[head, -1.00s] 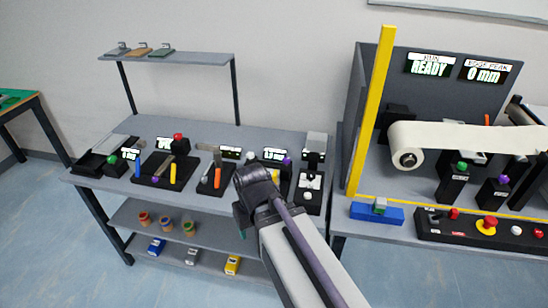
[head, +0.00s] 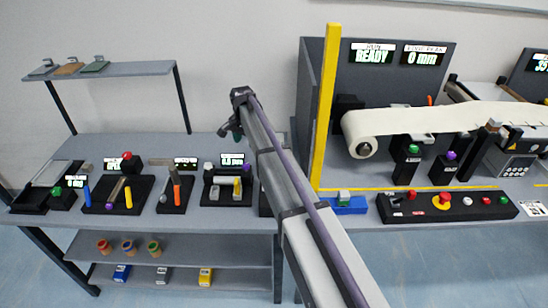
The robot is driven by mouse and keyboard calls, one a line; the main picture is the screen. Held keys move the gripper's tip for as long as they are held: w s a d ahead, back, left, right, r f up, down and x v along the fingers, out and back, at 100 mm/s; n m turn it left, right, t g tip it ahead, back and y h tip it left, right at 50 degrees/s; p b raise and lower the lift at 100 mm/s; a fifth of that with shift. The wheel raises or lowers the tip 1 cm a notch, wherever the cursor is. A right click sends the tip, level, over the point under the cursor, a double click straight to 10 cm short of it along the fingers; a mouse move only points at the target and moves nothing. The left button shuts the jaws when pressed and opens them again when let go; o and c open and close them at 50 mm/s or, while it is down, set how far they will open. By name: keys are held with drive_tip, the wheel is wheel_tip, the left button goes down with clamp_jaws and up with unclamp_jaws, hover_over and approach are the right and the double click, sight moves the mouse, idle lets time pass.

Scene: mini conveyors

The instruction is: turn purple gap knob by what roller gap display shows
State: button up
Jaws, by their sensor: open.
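A purple knob (head: 247,168) sits at the right of a small black roller unit (head: 228,197) on the left bench. A small display (head: 232,159) stands at the back of that unit; it shows a value in mm, too small to read surely. Another purple knob (head: 451,155) tops a black post on the right machine; I cannot tell from its label what it sets. My gripper (head: 230,130) is open and empty, raised above and behind the roller unit in the picture, apart from both knobs.
Other small stations with displays and tools (head: 122,194) fill the left bench (head: 200,222). A yellow post (head: 325,110) stands right of my arm. The right machine carries a white roll (head: 362,135), a READY panel (head: 374,53) and a button box (head: 450,206).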

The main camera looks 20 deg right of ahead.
sight(245, 165)
drive_tip(key=f+b, duration=0.7)
drive_tip(key=a+f+b, duration=0.1)
drive_tip(key=f+b, duration=0.3)
drive_tip(key=shift+s+a, duration=0.1)
drive_tip(key=shift+s, duration=0.2)
drive_tip(key=shift+r, duration=0.15)
drive_tip(key=c, duration=0.9)
